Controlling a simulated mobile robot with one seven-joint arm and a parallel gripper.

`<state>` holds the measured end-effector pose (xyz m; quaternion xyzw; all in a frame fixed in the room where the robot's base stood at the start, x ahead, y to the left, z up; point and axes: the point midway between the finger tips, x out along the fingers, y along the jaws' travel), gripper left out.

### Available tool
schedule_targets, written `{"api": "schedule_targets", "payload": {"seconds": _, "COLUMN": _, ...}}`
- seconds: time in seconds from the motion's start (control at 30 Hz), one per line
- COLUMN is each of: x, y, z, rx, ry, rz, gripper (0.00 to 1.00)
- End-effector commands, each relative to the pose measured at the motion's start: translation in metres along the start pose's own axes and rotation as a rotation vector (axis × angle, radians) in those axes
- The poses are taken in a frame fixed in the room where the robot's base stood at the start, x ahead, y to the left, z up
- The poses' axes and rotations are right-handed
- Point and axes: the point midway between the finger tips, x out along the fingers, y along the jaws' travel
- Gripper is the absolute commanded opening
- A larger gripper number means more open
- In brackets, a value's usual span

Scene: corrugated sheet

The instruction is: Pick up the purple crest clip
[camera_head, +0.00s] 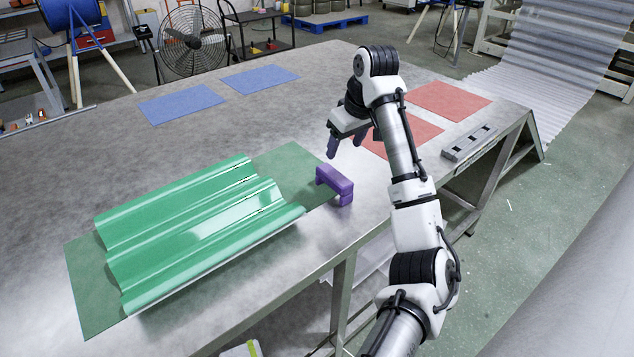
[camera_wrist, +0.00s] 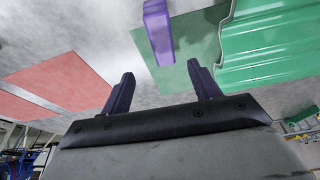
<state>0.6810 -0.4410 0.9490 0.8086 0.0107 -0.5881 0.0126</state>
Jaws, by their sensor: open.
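The purple crest clip (camera_head: 335,184) is a blocky bracket on the metal table, at the right end of the green mat, near the table's front edge. It also shows at the top of the wrist view (camera_wrist: 158,32), partly cut off by the frame. My gripper (camera_head: 345,145) is open and empty, above the table and just beyond the clip, apart from it. In the wrist view its two purple fingers (camera_wrist: 157,85) are spread, with the clip ahead of the gap between them. The green corrugated sheet (camera_head: 195,230) lies left of the clip.
The green mat (camera_head: 90,290) lies under the sheet. A grey slotted bar (camera_head: 470,143) sits by the right edge. The table's middle (camera_head: 250,120) is clear.

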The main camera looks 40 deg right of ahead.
Motion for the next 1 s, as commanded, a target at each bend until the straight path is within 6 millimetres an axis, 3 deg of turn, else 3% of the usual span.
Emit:
{"api": "schedule_targets", "payload": {"seconds": 0.13, "x": 0.014, "y": 0.004, "z": 0.009, "rx": 0.01, "ry": -0.017, "rz": -0.011, "gripper": 0.62}}
{"api": "schedule_targets", "payload": {"seconds": 0.4, "x": 0.064, "y": 0.004, "z": 0.009, "rx": 0.012, "ry": -0.016, "rz": -0.008, "gripper": 0.62}}
{"api": "schedule_targets", "payload": {"seconds": 0.73, "x": 0.093, "y": 0.0, "z": 0.008, "rx": 0.01, "ry": -0.016, "rz": -0.007, "gripper": 0.62}}
{"api": "schedule_targets", "payload": {"seconds": 1.0, "x": 0.13, "y": -0.005, "z": 0.007, "rx": 0.01, "ry": -0.014, "rz": -0.005, "gripper": 0.62}}
